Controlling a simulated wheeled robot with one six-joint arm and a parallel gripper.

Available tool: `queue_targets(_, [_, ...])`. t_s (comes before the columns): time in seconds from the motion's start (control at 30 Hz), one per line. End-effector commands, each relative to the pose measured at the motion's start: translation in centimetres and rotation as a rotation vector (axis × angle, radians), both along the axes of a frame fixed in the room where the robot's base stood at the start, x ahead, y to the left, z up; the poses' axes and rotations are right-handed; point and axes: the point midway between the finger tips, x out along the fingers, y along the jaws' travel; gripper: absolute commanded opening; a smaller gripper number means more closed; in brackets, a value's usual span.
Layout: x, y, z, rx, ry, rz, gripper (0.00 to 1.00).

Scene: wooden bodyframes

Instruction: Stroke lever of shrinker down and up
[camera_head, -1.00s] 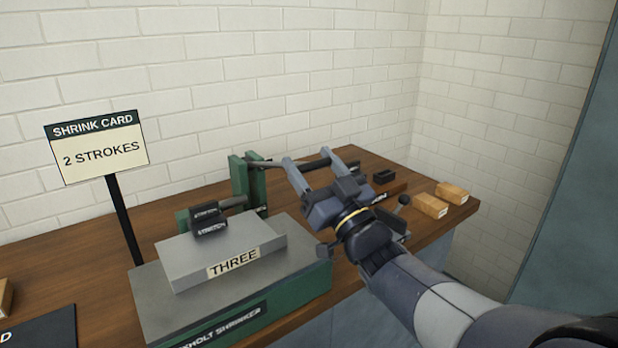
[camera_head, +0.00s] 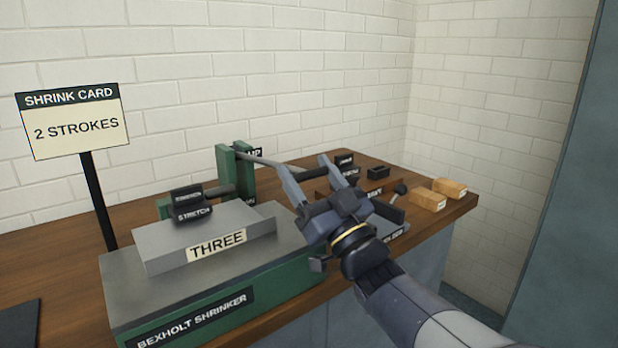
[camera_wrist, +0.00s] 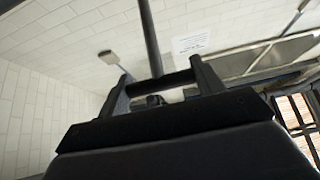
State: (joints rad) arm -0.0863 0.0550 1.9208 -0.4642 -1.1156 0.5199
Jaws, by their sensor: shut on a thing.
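The green and grey shrinker (camera_head: 128,277), labelled BEXHOLT SHRINKER, stands on the bench. Its lever (camera_head: 268,161) runs from a green upright (camera_head: 236,175) at the back and slopes down to the right, ending in a black grip. My gripper (camera_head: 303,170) is shut on this grip, one finger on each side. In the wrist view the black grip (camera_wrist: 160,82) spans between my fingers, with the lever rod (camera_wrist: 151,35) rising away from it. A grey block marked THREE (camera_head: 165,254) sits on the shrinker's top.
A shrink card (camera_head: 75,135) reading 2 STROKES stands on a black post at the left. A black piece marked STRETCH (camera_head: 193,213) is behind the block. Wooden blocks (camera_head: 428,201) and small black items (camera_head: 378,172) lie at the bench's right end.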

Motion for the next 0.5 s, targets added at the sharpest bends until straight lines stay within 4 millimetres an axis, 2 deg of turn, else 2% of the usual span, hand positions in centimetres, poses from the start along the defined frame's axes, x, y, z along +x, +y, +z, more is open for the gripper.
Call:
queue_targets(0.03, [0.04, 0.02, -0.65, -0.005, 0.010, 0.000, 0.23])
queue_targets(0.4, [0.07, 0.05, -0.91, -0.007, 0.016, -0.001, 0.23])
queue_targets(0.43, [0.08, 0.04, -0.92, -0.007, 0.016, -0.001, 0.64])
queue_targets(0.5, [0.08, 0.05, -0.92, -0.007, 0.016, -0.001, 0.70])
